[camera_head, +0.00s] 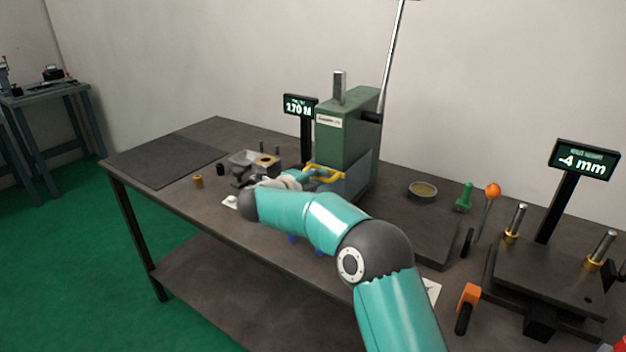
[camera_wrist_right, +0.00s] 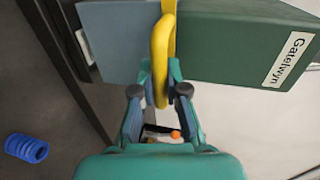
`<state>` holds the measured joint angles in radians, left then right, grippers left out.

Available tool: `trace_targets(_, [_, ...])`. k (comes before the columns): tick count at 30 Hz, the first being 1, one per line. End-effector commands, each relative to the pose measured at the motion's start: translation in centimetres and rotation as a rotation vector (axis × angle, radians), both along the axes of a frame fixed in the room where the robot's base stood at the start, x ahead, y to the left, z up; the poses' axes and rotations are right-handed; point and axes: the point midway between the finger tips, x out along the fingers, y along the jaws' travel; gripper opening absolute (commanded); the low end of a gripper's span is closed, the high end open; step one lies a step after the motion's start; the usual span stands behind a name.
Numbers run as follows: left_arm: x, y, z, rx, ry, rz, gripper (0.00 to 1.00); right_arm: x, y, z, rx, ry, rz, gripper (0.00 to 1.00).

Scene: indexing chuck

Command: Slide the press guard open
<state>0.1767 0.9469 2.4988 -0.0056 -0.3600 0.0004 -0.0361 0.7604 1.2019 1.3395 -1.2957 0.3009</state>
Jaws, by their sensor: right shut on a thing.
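The green press (camera_head: 345,135) stands at the back middle of the table, with a lever rising from it. Its guard is a blue-grey panel (camera_head: 359,177) low on the press, and it also shows in the right wrist view (camera_wrist_right: 118,40). A yellow handle (camera_head: 325,170) is on the guard; in the right wrist view it is a yellow loop (camera_wrist_right: 159,50). My right gripper (camera_head: 308,177) is at this handle, its fingers on both sides of the loop, shut on it (camera_wrist_right: 160,80). My arm hides part of the press base. My left gripper is not in view.
A metal tray and small parts (camera_head: 255,162) lie left of the press, near a dark mat (camera_head: 165,160). To the right are a bowl (camera_head: 422,189), a green-handled tool (camera_head: 465,196) and a fixture (camera_head: 550,272). A blue ribbed part (camera_wrist_right: 27,148) shows in the right wrist view.

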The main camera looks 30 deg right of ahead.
Motion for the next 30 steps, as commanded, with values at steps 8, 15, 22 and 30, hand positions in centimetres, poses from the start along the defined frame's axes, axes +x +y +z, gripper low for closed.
trace_targets(8, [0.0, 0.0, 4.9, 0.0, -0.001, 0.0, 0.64, 0.1, 0.0, 7.6, -0.01, -0.014, 0.003, 0.0])
trace_targets(15, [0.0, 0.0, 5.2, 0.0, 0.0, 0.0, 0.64, 0.1, 0.0, 8.5, -0.01, -0.013, 0.004, 0.0])
trace_targets(22, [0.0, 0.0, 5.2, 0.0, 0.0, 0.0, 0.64, 0.2, 0.1, 8.4, -0.01, -0.013, 0.005, 0.21])
trace_targets(30, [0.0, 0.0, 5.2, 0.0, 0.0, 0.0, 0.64, 0.2, 0.1, 8.2, -0.007, -0.011, 0.004, 0.39])
